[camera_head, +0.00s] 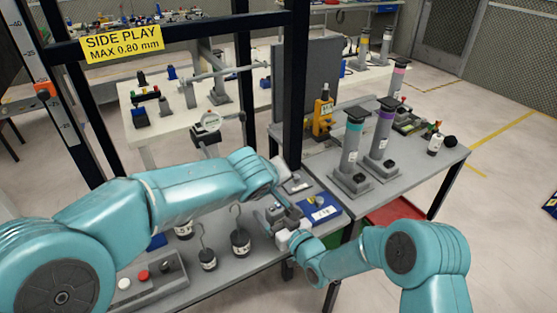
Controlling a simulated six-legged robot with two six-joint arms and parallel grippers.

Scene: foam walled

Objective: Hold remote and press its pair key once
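A yellow, upright device with dark parts (322,115) stands on the grey table at the back, by a grey panel; it may be the remote, but its keys are too small to make out. My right gripper (276,214) is grey and low over the grey bench, beside a blue piece with a white label (321,209). I cannot tell whether its fingers are apart or hold anything.
Posts with teal (353,147) and purple (382,135) collars stand on the right table (415,170). Hooked weights (240,240) and a button box (152,280) are on the near bench. Dark uprights (293,80) and a yellow sign (122,44) frame the left.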

